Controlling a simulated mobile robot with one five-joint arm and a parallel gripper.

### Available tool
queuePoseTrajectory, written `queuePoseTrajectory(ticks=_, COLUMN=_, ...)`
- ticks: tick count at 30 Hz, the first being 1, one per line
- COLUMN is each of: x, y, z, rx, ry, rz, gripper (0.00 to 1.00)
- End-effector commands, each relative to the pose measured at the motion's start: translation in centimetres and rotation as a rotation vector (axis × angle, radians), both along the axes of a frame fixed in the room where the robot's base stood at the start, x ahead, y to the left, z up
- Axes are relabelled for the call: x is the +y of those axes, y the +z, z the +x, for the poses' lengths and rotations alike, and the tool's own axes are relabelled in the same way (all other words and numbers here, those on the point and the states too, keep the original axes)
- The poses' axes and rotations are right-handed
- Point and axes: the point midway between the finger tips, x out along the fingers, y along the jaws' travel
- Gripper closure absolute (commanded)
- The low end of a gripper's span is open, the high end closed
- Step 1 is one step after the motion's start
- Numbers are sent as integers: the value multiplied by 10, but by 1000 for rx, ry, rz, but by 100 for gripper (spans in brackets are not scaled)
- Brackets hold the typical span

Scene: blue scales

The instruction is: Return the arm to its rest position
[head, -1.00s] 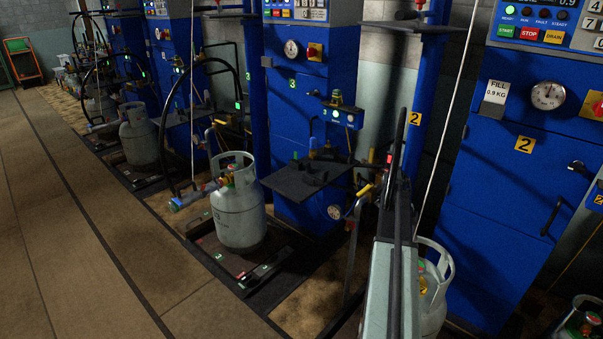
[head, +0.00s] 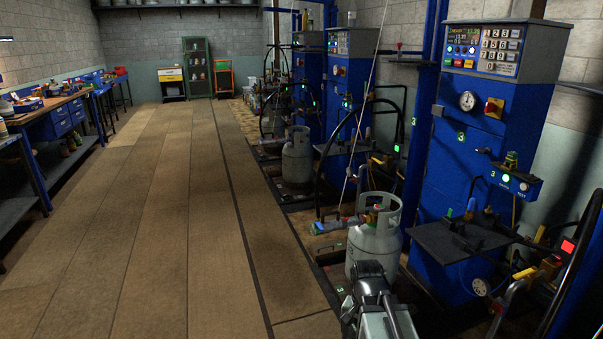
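Part of my arm (head: 378,305) shows at the bottom of the head view, right of centre. It is a pale grey link with a dark and silver joint at its upper end. It appears drawn in low, in front of the grey gas cylinder (head: 374,243) on the station 3 scale, and covers part of the scale's near side. I cannot tell whether it touches anything. No gripper fingers can be made out, and nothing held is visible.
Blue filling station 3 (head: 455,150), with a dark shelf (head: 458,238), stands at the right. Another grey cylinder (head: 297,158) and more blue stations line the right side farther back. A workbench (head: 55,110) runs along the left. The brown floor (head: 160,220) between is clear.

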Motion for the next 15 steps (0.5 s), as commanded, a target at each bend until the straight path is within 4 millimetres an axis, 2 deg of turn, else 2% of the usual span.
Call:
queuePoseTrajectory(ticks=1, x=3, y=0, z=-8, rx=-1, ry=101, rz=17, gripper=21)
queuePoseTrajectory(ticks=3, x=8, y=0, z=-10, rx=-4, ry=252, rz=39, gripper=21)
queuePoseTrajectory(ticks=7, x=9, y=0, z=-7, rx=-6, ry=521, rz=50, gripper=21)
queuePoseTrajectory(ticks=9, x=7, y=35, z=-7, rx=-6, ry=521, rz=51, gripper=21)
queuePoseTrajectory(ticks=15, x=7, y=96, z=-6, rx=-5, ry=518, rz=50, gripper=21)
